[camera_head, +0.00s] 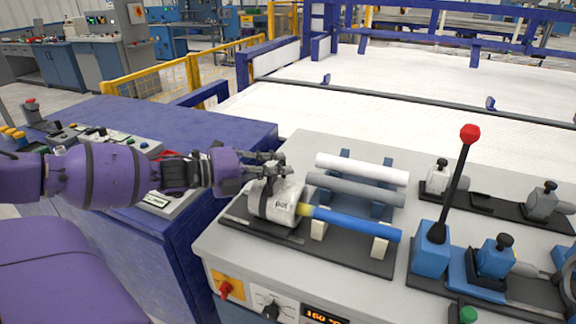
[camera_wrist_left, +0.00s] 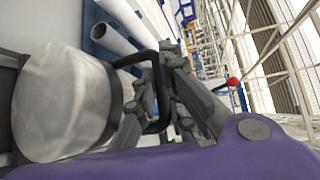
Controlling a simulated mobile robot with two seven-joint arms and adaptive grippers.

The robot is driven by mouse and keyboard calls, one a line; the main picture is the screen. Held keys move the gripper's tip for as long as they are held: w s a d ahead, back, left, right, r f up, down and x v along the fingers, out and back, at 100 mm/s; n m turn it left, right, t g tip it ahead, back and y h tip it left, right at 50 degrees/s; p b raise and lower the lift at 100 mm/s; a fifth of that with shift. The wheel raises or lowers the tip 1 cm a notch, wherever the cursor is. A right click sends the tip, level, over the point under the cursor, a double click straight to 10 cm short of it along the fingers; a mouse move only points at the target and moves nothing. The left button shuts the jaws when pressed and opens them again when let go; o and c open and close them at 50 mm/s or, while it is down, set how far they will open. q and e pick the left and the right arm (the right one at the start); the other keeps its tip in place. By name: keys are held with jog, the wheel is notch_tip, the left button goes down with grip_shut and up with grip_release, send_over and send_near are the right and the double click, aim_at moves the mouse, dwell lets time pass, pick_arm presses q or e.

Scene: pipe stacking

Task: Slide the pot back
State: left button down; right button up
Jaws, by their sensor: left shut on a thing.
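In the left wrist view the pot (camera_wrist_left: 62,105) is large at the left, with a dark rim and a black loop handle (camera_wrist_left: 145,60). My left gripper (camera_head: 272,168) is at the top of the pot and is shut on its handle; the fingers (camera_wrist_left: 172,88) also show in the left wrist view. A blue pipe (camera_head: 352,223) with a yellow end (camera_head: 304,210) points at the pot's right side; whether the end is inside is hidden. My right gripper is in neither view.
A white pipe (camera_head: 362,168) and a grey pipe (camera_head: 350,188) lie on supports behind the blue one. A lever with a red knob (camera_head: 470,133) stands to the right. A blue cabinet (camera_head: 180,135) stands left of the grey worktop (camera_head: 222,246).

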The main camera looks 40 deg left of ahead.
pick_arm(q)
jog(key=s+a+p, duration=0.1)
jog(key=a, duration=0.6)
jog(key=shift+s+a, duration=0.25)
jog(key=shift+s, duration=0.05)
jog(key=c, duration=1.8)
grip_release()
jog(key=shift+s+a, duration=0.15)
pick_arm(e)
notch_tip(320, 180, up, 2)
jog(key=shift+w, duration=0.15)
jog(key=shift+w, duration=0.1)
pick_arm(q)
jog(key=v, duration=1.2)
